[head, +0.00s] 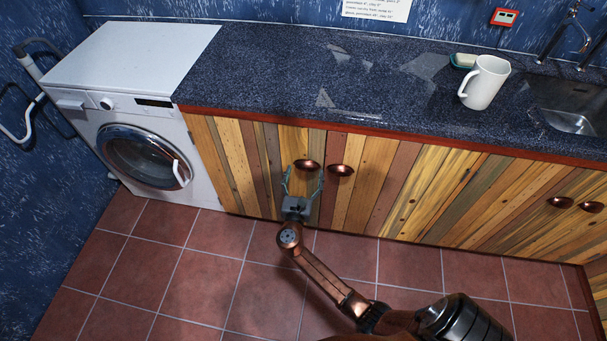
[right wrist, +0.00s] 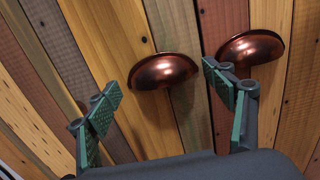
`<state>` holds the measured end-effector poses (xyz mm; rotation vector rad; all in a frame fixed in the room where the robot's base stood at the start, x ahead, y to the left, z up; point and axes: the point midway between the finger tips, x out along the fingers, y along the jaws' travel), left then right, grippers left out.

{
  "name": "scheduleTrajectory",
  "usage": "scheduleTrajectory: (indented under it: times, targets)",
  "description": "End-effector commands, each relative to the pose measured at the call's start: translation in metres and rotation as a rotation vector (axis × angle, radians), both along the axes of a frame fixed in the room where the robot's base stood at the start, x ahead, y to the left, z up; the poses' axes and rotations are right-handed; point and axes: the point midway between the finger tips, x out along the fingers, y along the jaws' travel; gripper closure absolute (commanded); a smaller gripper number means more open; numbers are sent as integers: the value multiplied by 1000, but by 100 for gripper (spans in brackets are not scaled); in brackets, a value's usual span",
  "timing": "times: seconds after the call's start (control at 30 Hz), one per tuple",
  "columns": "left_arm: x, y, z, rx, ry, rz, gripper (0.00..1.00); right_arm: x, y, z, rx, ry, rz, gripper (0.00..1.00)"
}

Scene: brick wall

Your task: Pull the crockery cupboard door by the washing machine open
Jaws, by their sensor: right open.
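The crockery cupboard door (head: 237,150) by the washing machine (head: 135,105) is shut, a front of striped wooden planks. Its copper cup handle (head: 306,164) sits near the door's upper right corner and shows large in the right wrist view (right wrist: 163,71). My right gripper (head: 303,180) is open in front of this door, its fingers on either side of the handle in the head view. In the right wrist view the green-padded fingers (right wrist: 165,105) are spread with the handle beyond and between them; I cannot tell whether they touch it. My left gripper is out of view.
A second copper handle (head: 341,170) sits just right, on the neighbouring door, close to the right finger in the wrist view. A white mug (head: 484,83) stands on the dark worktop (head: 290,70) near the sink (head: 572,121). The tiled floor (head: 200,270) before the door is clear apart from my arm.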

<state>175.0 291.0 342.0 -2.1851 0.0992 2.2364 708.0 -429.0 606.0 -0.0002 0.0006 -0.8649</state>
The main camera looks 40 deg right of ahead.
Motion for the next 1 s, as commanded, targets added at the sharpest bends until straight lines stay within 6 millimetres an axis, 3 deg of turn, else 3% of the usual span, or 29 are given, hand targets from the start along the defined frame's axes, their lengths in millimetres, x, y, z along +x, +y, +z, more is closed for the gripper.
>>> scheduleTrajectory:
  times: [0.23, 1.0]
  targets:
    - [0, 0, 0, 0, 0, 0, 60, 0, 0, 0, 0, 0, 0, 26]
    - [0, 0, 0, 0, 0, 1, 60, 1, -1, 1, -1, -1, 1, 79]
